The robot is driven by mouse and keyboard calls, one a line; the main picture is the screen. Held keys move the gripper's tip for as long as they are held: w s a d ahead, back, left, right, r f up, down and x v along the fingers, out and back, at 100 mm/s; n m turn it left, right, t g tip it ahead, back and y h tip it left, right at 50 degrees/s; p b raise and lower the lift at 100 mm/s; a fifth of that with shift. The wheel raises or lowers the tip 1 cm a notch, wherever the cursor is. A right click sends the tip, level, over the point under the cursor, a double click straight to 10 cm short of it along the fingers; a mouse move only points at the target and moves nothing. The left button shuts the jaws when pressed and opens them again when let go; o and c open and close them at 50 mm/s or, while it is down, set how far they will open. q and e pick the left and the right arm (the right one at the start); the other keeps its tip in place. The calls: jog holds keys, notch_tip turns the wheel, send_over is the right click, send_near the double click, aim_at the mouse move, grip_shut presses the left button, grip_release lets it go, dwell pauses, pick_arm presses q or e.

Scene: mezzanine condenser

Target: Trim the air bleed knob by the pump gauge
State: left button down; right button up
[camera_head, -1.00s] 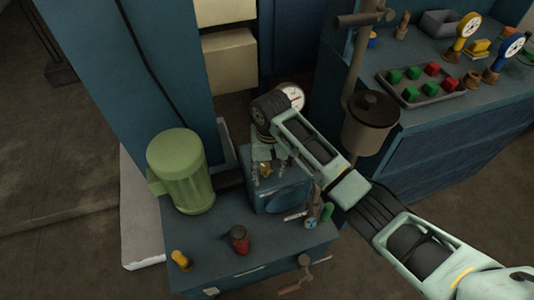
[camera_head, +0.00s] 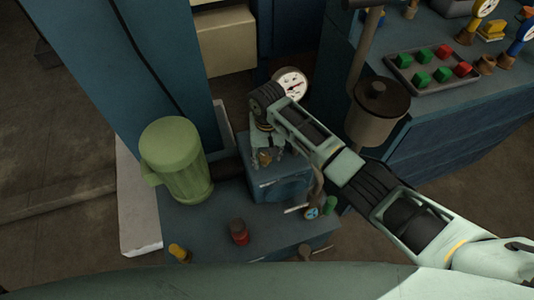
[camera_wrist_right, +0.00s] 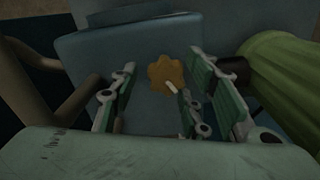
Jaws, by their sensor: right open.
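The air bleed knob (camera_wrist_right: 166,73) is a yellow-brown lobed knob with a pale pointer, on the face of a blue-grey block (camera_wrist_right: 95,55). In the head view the knob (camera_head: 265,158) shows small between my right gripper's fingers. My right gripper (camera_head: 268,161) is open over it, with one finger on each side. In the wrist view a gap shows between the knob and each finger; I cannot tell how far above it the tips are. The pump gauge (camera_head: 291,83), a white round dial, stands just behind the gripper. My left gripper is not in view.
A green motor (camera_head: 176,160) stands left of the block. A red knob (camera_head: 238,232), a yellow knob (camera_head: 179,253) and a small blue-faced valve (camera_head: 312,212) are in front. A brown cylinder (camera_head: 377,110) and a bench tray of coloured blocks (camera_head: 402,84) are at right.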

jog(key=shift+c, duration=0.3)
jog(key=c, duration=1)
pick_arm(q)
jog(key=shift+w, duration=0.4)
pick_arm(e)
jog(key=shift+o, duration=0.2)
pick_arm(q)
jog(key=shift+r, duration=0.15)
